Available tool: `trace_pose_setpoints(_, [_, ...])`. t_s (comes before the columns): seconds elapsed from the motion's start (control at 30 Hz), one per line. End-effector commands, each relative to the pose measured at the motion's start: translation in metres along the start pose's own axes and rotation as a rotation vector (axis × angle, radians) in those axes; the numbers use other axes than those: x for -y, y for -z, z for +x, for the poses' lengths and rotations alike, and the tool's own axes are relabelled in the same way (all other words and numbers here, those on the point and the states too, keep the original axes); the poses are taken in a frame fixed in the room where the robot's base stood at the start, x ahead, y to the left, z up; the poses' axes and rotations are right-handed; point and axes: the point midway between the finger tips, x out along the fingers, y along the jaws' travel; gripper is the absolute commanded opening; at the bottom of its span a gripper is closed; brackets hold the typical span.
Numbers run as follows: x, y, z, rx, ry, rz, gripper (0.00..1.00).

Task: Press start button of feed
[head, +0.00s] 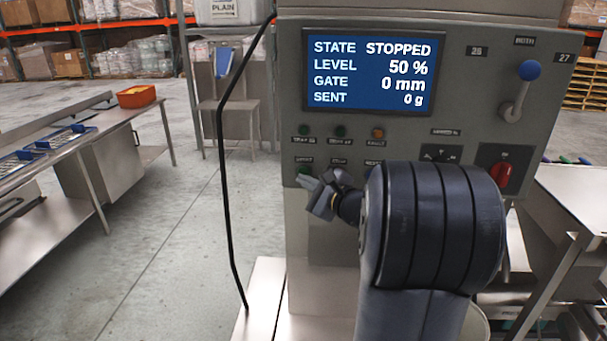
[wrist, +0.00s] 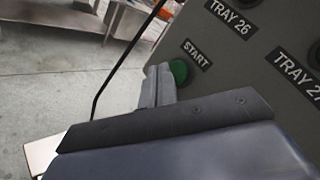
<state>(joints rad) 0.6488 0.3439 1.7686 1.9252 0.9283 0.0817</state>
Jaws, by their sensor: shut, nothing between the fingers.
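The control panel (head: 460,120) stands in front of me. Its screen (head: 372,72) reads STATE STOPPED, LEVEL 50 %, GATE 0 mm, SENT 0 g. The green start button (wrist: 179,72) shows in the wrist view, with a START label (wrist: 197,55) beside it. In the head view the button (head: 304,170) sits at the panel's lower left, partly hidden by my gripper. My gripper (head: 308,183) is shut and empty, its tips close to the button. In the wrist view the fingertips (wrist: 158,72) are just left of the button; I cannot tell whether they touch it.
A blue-knobbed lever (head: 522,92) and a red rotary switch (head: 502,174) are on the panel's right. A black cable (head: 222,150) hangs along its left side. A steel table with a red bin (head: 136,97) is at left. Open floor lies between.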

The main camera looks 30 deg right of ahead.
Motion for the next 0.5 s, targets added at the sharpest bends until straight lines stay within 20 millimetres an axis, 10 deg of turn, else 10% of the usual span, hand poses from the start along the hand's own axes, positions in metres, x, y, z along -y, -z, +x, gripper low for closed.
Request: trace_pose_setpoints(0.5, [0.0037,0.0037,0.0052,0.0,0.0,0.0,0.0])
